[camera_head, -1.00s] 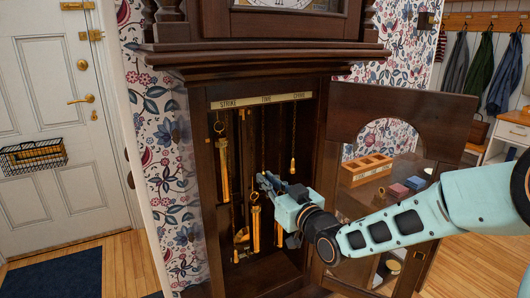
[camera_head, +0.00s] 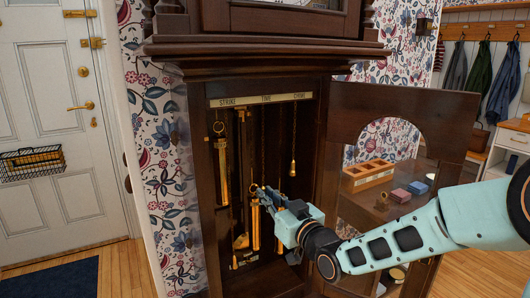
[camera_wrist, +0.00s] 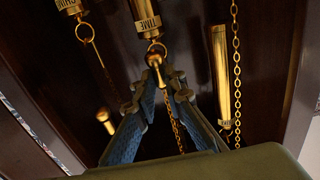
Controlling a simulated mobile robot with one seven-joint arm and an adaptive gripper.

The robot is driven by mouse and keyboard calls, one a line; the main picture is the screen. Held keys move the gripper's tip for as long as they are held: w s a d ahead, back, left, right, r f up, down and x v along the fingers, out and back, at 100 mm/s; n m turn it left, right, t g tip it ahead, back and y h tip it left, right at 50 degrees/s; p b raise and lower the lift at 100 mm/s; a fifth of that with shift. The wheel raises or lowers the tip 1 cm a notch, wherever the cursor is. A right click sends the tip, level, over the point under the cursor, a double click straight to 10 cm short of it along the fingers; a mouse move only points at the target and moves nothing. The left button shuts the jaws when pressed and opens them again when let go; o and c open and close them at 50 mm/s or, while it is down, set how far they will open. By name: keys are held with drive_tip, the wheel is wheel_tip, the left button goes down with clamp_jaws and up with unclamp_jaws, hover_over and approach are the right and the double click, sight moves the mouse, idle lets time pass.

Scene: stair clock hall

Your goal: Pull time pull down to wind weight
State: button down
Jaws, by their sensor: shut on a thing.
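The tall clock case (camera_head: 265,92) stands open with STRIKE, TIME and CHIME on its label strip (camera_head: 258,100). My gripper (camera_head: 260,192) is inside, low under TIME. In the wrist view its fingers (camera_wrist: 160,78) are shut on the brass time pull (camera_wrist: 155,60), mostly covered by them. The strike weight (camera_head: 223,170) hangs to the left. The chime pull (camera_head: 293,168) hangs free to the right, and the chime weight (camera_wrist: 69,6) shows at the wrist view's upper left.
The open clock door (camera_head: 395,105) swings out at the right, close to my arm. Through its arched opening show a compartmented wooden box (camera_head: 367,182) and small coloured blocks. Other chains, such as one in the wrist view (camera_wrist: 236,70), hang close by. A white door (camera_head: 52,150) is at left.

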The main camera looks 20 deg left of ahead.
wheel_tip(320, 180, down, 10)
drive_tip(key=b, duration=0.8)
idle(0.4)
wheel_tip(320, 180, down, 11)
drive_tip(key=b, duration=0.2)
drive_tip(key=c, duration=2)
unclamp_jaws()
drive_tip(key=shift+r, duration=0.1)
drive_tip(key=shift+o, duration=0.6)
drive_tip(key=shift+r, duration=0.1)
drive_tip(key=v, duration=1.2)
drive_tip(key=shift+r, duration=0.1)
